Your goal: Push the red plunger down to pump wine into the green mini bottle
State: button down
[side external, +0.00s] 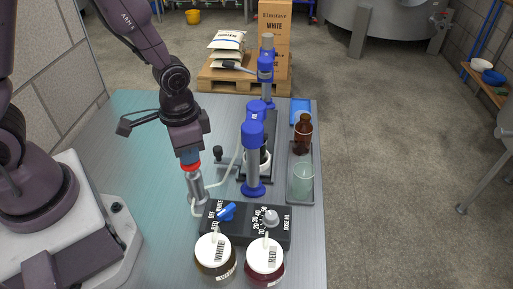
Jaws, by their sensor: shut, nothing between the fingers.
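The red plunger (192,168) shows as a red cap on top of an upright metal pump cylinder (196,190) at the left of the equipment. My gripper (189,159) points down directly over the red cap, with its fingers shut and nothing between them. Its tips look in contact with the cap or very close to it; I cannot tell which. A pale green, clear glass vessel (303,181) stands on the dark tray at the right; I cannot tell whether it is the green mini bottle. A thin pale tube runs near the pump cylinder.
A brown bottle (303,134) stands behind the glass vessel. Blue-topped columns (253,160) rise mid-table. The table's left is clear.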

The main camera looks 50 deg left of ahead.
jog(key=shift+r, duration=1.5)
notch_tip(320, 180, up, 5)
dwell(0.5)
jog(key=s+a+r+n+t, duration=0.1)
jog(key=s+r+t, duration=0.1)
jog(key=r, duration=0.5)
jog(key=s+a+r+n+t, duration=0.1)
jog(key=s+r+n+t, duration=0.1)
jog(key=r, duration=0.6)
jog(key=shift+s+a+t, duration=0.35)
jog(key=shift+s+t, duration=0.45)
jog(key=shift+s, duration=0.45)
